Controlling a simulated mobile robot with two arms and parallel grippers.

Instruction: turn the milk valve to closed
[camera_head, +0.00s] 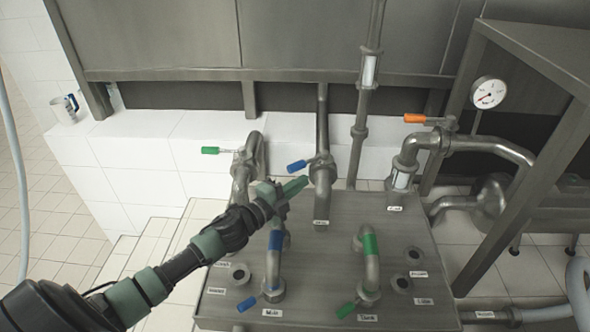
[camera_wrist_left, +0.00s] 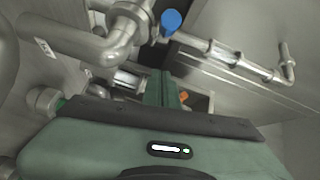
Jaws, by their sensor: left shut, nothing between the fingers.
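My left gripper (camera_head: 298,186) reaches in from the lower left, over the metal panel (camera_head: 330,260). Its green fingers are shut and empty. A valve with a blue lever (camera_head: 296,165) sits on the upright pipe (camera_head: 322,195) just beyond the fingertips. The lever points left, roughly across the pipe. A small gap seems to lie between lever and fingers, but contact is hard to judge. In the left wrist view the lever's blue end (camera_wrist_left: 171,21) shows beyond the shut fingers (camera_wrist_left: 160,88). My right gripper is out of view.
A green-lever valve (camera_head: 210,150) stands left, an orange-lever valve (camera_head: 414,118) right, below a gauge (camera_head: 488,92).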

